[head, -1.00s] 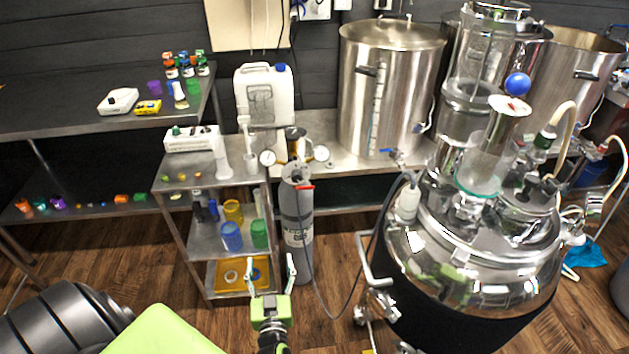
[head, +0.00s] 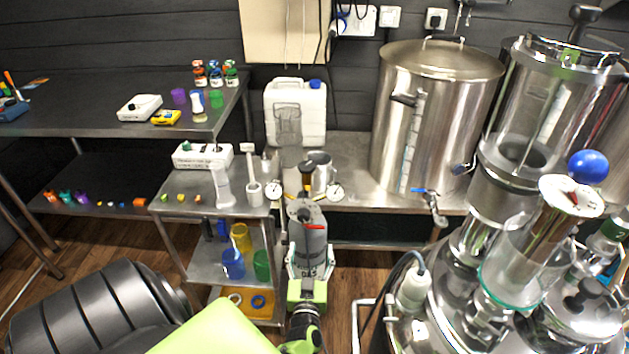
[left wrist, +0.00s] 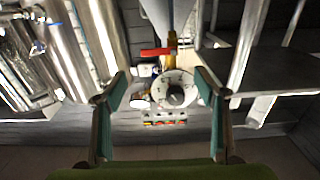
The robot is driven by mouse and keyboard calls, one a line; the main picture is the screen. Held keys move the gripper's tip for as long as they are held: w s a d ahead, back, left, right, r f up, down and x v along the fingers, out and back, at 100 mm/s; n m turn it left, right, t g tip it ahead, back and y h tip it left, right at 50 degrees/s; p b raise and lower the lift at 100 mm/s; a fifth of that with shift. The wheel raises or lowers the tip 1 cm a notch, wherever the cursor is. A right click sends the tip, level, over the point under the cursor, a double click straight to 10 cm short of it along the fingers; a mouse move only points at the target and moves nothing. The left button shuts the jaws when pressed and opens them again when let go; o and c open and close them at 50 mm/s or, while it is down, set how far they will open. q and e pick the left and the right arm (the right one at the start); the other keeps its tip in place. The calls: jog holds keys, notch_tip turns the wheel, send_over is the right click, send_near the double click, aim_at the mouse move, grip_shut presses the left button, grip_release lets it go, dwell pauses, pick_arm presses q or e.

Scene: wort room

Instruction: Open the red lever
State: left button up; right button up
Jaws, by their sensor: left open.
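The red lever (head: 314,227) is on the upper part of a grey gas cylinder (head: 312,250) that stands on the floor between the small shelf rack and the large steel vessel. In the left wrist view, the red lever (left wrist: 157,52) lies crosswise beyond the fingertips, slightly above the midpoint between them. My left gripper (head: 309,262) is open and empty, with its fingers in front of the cylinder, below the lever in the picture. The left wrist view shows its two teal-padded fingers (left wrist: 160,78) spread wide, apart from the lever. My right gripper is in neither view.
Two gauges stand beside the cylinder top, one of them the right gauge (head: 335,191). The steel rack (head: 178,207) is close on the left. A glass and steel vessel (head: 450,300) fills the right. A white canister (head: 296,112) stands behind on the bench.

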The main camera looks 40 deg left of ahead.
aim_at(314, 226)
pick_arm(q)
jog(key=b+x, duration=0.1)
jog(key=x, duration=0.3)
jog(key=b+x, duration=0.2)
jog(key=x, duration=0.2)
jog(key=shift+f, duration=0.2)
jog(key=shift+w+a, duration=0.35)
jog(key=shift+w, duration=0.1)
jog(key=shift+r, duration=0.1)
jog(key=c, duration=1.1)
